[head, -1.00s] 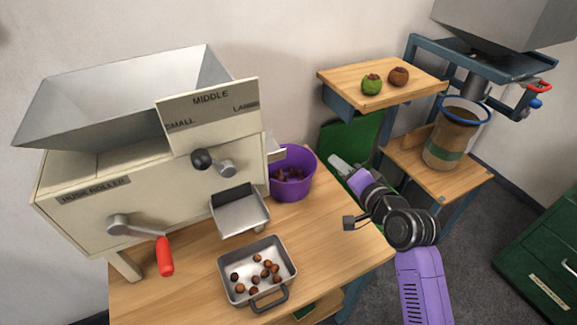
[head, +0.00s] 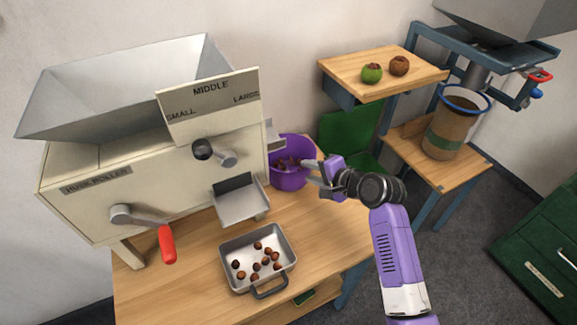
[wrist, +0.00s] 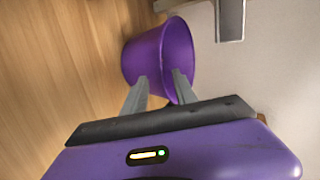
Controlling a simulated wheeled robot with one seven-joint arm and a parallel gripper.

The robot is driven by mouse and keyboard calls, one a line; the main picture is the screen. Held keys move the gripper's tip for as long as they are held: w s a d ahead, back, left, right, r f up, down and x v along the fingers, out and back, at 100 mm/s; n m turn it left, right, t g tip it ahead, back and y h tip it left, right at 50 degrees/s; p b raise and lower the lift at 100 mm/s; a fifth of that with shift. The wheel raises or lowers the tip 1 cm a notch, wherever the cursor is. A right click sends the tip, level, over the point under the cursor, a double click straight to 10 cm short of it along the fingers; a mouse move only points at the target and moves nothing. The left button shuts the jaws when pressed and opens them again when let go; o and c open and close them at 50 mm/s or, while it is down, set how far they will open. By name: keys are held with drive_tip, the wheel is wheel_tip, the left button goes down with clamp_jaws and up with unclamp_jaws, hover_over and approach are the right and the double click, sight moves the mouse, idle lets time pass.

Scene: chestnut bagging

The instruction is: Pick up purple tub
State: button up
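The purple tub (head: 287,181) stands upright on the wooden table, just right of the husk roller machine, with brown chestnuts inside in the head view. My gripper (head: 309,172) is at the tub's right side, its fingers pointing left at the tub. In the wrist view the tub (wrist: 143,58) lies straight ahead. My gripper (wrist: 160,78) shows two grey fingers apart, one over the tub's outer wall and the other near its rim. Whether they touch the tub cannot be told.
The husk roller (head: 110,195) with its red-handled crank stands left of the tub. A metal pan (head: 232,274) of chestnuts sits at the table's front. A small shelf (head: 350,78) with two fruits and a bucket (head: 452,128) stand to the right.

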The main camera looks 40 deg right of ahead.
drive_tip(key=shift+w+f, duration=0.35)
drive_tip(key=shift+w, duration=0.2)
clamp_jaws()
drive_tip(key=shift+r, duration=0.1)
idle(0.9)
